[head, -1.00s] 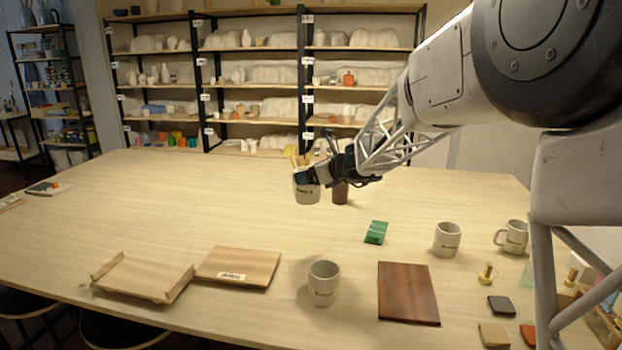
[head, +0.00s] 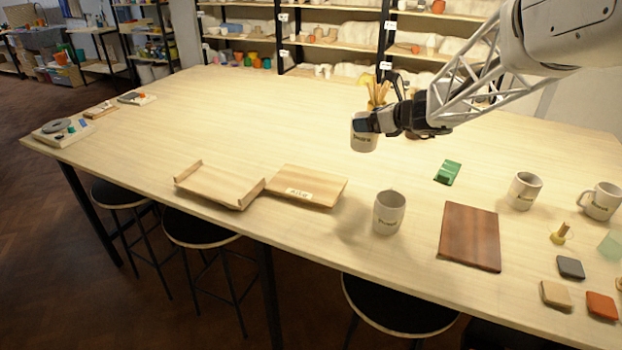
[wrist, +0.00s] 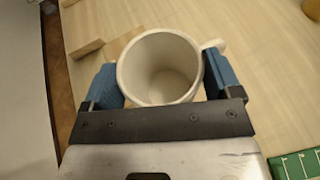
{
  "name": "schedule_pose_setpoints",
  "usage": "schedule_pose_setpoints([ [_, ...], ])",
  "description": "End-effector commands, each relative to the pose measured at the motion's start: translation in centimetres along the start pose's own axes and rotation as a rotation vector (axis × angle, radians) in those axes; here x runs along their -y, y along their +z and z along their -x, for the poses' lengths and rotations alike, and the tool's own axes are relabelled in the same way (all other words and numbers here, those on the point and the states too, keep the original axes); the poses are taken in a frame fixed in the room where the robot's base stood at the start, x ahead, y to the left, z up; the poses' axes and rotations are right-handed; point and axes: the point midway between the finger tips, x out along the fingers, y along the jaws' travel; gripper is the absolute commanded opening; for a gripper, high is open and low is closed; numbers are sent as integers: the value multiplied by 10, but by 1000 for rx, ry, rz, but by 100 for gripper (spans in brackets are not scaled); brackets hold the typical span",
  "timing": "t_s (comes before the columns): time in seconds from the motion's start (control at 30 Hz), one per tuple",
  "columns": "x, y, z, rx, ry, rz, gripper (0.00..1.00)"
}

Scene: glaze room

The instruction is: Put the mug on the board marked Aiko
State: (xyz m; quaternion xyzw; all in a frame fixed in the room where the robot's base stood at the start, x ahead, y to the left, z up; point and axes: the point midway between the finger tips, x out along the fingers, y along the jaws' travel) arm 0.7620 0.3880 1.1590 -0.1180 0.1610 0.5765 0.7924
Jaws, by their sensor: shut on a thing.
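The light wooden board (head: 325,183) with a white label that seems to read Aiko lies flat towards the table's front, below and left of the held mug in the head view. Nothing stands on this board.
A lipped wooden tray (head: 215,187) lies left of the board. A similar mug (head: 389,213) stands right of it, then a dark brown board (head: 470,238). Two more mugs (head: 523,190) (head: 601,202) stand at right. A green piece (head: 448,172) lies behind the brown board.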

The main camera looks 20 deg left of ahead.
Motion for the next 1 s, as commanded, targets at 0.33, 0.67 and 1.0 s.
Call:
schedule_pose_setpoints([
  [0.33,-121,-41,-15,1,179,76,52],
  [0.67,-188,-67,-16,9,278,117,52],
  [1.0,-195,-71,-16,10,290,121,52],
])
